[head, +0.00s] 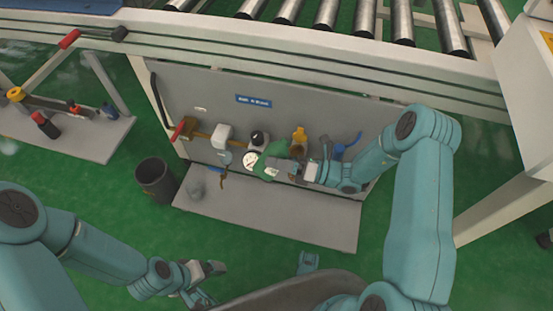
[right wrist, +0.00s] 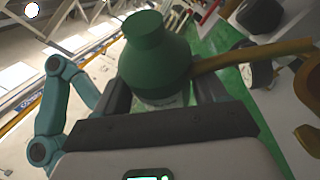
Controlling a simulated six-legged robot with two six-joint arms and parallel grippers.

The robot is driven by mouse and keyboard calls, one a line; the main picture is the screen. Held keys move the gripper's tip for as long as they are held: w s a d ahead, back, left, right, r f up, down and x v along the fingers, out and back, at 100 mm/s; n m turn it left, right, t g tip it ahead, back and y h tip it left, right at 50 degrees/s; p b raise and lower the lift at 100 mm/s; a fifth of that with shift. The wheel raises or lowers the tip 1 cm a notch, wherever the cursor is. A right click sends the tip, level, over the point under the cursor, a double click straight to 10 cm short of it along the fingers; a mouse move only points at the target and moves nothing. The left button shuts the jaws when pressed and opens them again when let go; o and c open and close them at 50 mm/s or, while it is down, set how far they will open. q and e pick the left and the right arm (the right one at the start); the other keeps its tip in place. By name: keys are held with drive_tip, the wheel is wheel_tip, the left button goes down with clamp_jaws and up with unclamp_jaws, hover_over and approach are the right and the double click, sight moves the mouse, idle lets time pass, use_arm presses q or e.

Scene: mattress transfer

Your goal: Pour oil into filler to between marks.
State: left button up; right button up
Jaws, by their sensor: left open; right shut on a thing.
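A green oil can (head: 272,160) is held in front of the grey panel by my right gripper (head: 292,168), which is shut on it. In the right wrist view the green can (right wrist: 156,60) is between the two dark fingers, its narrower neck away from the palm. A dark-topped fitting (head: 258,138), which may be the filler, is on the panel just beyond the can. A round white gauge (head: 250,160) is beside the can. I cannot make out level marks or any oil flow. My left gripper (head: 206,284) is open and empty, low over the green floor.
A brass-coloured pipe with a red handle (head: 180,130), a white box (head: 222,134), an amber-topped part (head: 299,137) and a blue bracket (head: 347,146) line the panel. A grey tray (head: 270,215) lies below. A dark bin (head: 157,181) stands left; rollers run above.

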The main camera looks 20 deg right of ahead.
drive_tip(key=shift+d+r+m, duration=0.1)
drive_tip(key=shift+r+m, duration=0.25)
drive_tip(key=shift+m, duration=0.05)
idle(1.0)
